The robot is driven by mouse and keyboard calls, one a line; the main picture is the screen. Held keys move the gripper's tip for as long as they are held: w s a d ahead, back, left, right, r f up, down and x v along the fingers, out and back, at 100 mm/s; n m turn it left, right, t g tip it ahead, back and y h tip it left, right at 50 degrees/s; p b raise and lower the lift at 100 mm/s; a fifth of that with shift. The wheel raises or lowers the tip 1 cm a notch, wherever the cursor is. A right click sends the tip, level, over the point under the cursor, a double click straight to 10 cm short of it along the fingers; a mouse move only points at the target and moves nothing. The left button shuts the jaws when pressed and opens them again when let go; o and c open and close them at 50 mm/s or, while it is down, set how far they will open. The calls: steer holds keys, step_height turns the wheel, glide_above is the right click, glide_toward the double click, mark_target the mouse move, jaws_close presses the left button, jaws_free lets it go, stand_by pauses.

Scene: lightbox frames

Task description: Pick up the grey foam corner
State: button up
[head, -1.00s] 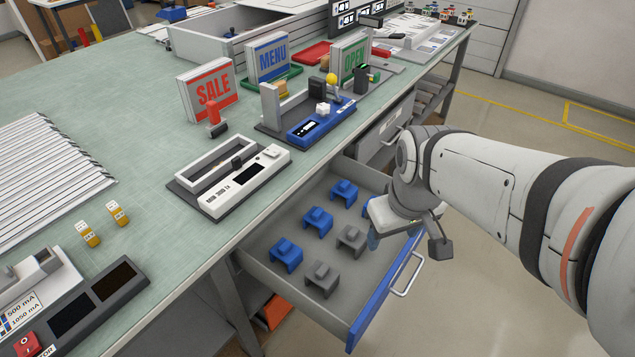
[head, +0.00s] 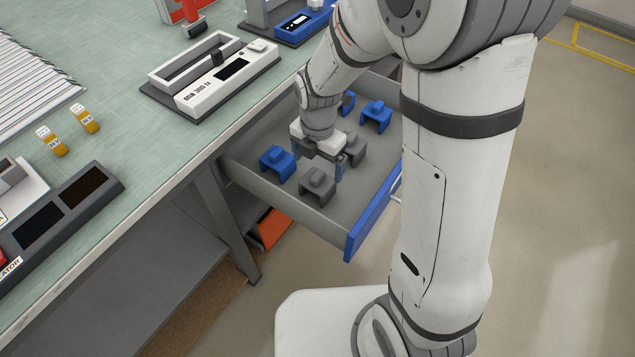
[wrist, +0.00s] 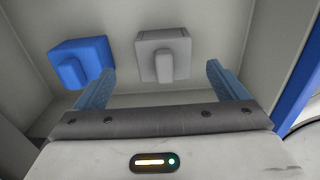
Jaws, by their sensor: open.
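Two grey foam corners lie in the open drawer (head: 255,187). The nearer grey foam corner (head: 318,187) is by the near side wall; the other (head: 353,148) is partly covered by my gripper. My gripper (head: 320,164) is low over the drawer, open and empty, fingers down. In the wrist view, a grey foam corner (wrist: 163,52) shows between and beyond the two fingertips, with a gap on each side; it appears to be the nearer one. A blue foam corner (wrist: 80,62) lies close to the left finger there.
Blue foam corners share the drawer: one (head: 278,163) beside the nearer grey one, others (head: 376,116) farther back. The drawer's blue front (head: 374,212) and side walls surround them. The workbench (head: 125,140) edge runs along the left, with a white device (head: 225,78) on it.

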mark_target(318, 173)
steer(key=f, duration=0.2)
steer(key=f+b, duration=0.1)
steer(key=f, duration=0.4)
steer(key=shift+s, duration=0.3)
steer(key=shift+r, duration=0.1)
steer(key=shift+c, duration=0.4)
steer(key=c, duration=1)
steer(key=shift+o, duration=0.2)
step_height(318, 173, up, 10)
steer(key=shift+p, duration=0.85)
